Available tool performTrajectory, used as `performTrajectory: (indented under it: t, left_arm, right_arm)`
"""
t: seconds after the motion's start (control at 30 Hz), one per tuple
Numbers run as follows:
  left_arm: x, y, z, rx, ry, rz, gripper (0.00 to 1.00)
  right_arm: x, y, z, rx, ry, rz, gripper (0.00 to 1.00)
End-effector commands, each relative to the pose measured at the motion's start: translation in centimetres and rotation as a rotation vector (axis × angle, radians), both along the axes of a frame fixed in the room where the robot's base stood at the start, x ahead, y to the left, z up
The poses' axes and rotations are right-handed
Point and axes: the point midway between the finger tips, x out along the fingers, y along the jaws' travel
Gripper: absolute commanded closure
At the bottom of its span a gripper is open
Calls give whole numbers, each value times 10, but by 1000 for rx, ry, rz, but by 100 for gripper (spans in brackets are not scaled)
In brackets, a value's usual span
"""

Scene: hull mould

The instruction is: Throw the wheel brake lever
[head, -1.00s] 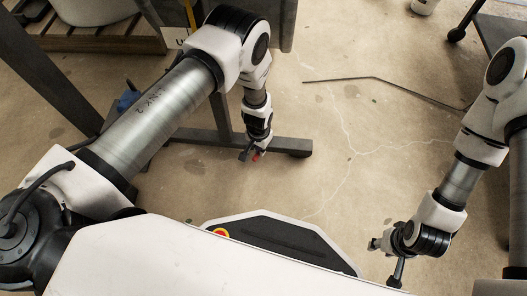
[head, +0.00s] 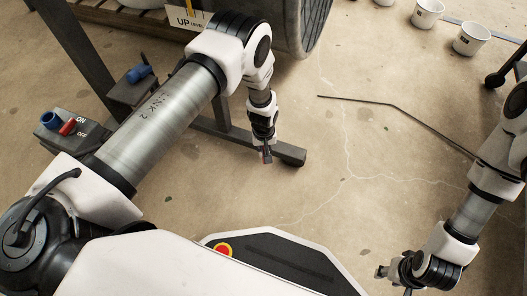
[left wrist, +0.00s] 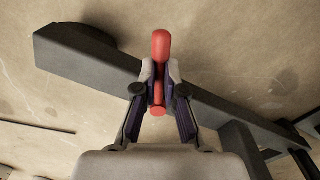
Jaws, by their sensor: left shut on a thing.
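My left gripper (head: 266,156) is low near the floor, beside the end of a dark stand leg. In the left wrist view my left gripper (left wrist: 159,85) is shut on a short red handle (left wrist: 161,45), taken to be the brake lever. The handle passes between the fingers, with a rounded end sticking out beyond the tips and a small red end on the near side. What it is fixed to is hidden. My right gripper (head: 393,278) is at the lower right, away from the lever; its fingers are too small to read.
The dark stand leg (head: 292,155) lies along the floor. A box with a red switch (head: 68,127) and blue knob, marked ON and OFF, is at left. A thin dark rod (head: 392,105) lies on the floor. White buckets (head: 471,39) stand at upper right.

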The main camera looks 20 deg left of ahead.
Motion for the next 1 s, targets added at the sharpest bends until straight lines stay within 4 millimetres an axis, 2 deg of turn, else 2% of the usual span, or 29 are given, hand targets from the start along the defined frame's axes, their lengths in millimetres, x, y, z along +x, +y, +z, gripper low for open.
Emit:
performTrajectory:
  t: [0.3, 0.87, 0.9, 0.93, 1.0]
  left_arm:
    - [2, -4, -1, 0, 2, 146, 100]
    - [3, -5, -1, 0, 1, 182, 100]
    - [3, -5, -1, 0, 1, 181, 80]
    - [3, -5, -1, 0, 1, 181, 69]
    - [3, -5, -1, 0, 2, 181, 67]
  right_arm:
    - [1, 0, -8, 0, -1, -2, 60]
    - [1, 0, -8, 0, -1, -2, 60]
    - [1, 0, -8, 0, -1, -2, 60]
    - [1, 0, -8, 0, -1, -2, 60]
    - [1, 0, -8, 0, -1, -2, 60]
